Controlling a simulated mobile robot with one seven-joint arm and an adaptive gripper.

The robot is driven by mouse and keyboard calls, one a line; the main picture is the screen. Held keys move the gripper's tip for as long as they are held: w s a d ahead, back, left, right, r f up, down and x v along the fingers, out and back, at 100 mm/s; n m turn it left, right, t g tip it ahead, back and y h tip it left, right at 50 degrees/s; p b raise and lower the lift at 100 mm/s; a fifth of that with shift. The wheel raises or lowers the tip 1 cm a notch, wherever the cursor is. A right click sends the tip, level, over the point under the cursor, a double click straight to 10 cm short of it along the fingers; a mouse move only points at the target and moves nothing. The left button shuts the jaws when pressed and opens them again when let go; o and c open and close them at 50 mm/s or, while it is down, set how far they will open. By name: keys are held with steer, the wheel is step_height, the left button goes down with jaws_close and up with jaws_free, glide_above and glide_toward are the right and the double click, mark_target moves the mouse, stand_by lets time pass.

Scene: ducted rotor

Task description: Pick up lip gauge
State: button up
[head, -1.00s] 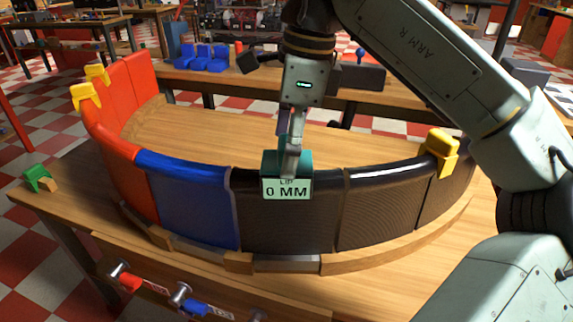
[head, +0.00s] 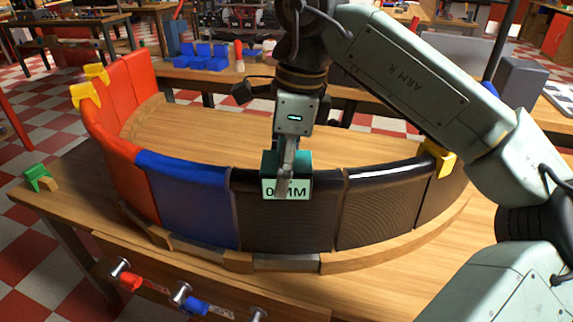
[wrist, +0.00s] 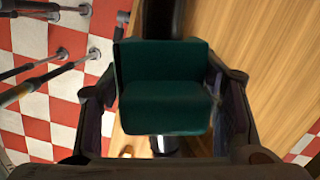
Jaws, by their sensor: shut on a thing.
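The lip gauge (head: 303,163) is a teal block with a pale display on its front that reads "0 MM", partly covered by a finger. It sits on the top lip of a black curved panel (head: 285,222). My gripper (head: 285,178) comes down from above and is shut on the gauge. In the wrist view the teal gauge (wrist: 165,87) lies between my two fingers, one on its left and one on its right. I cannot tell whether the gauge still touches the lip.
A blue panel (head: 190,195) and red panels (head: 112,150) continue the curved wall to the left. Yellow clips sit on the wall at the left (head: 86,94) and right (head: 440,158). A green clip (head: 38,178) lies on the table's left corner. The wooden surface behind the wall is clear.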

steer(key=c, duration=0.7)
steer(key=shift+r, duration=0.1)
steer(key=shift+r, duration=0.6)
steer(key=shift+s+r+b, duration=0.2)
steer(key=shift+r+b, duration=0.2)
steer(key=shift+r, duration=0.7)
steer(key=s+r+b, duration=0.1)
steer(key=s+b, duration=0.2)
steer(key=s, duration=1.2)
steer(key=r+p, duration=0.5)
steer(key=shift+s+a+r, duration=0.25)
steer(key=shift+s, duration=0.1)
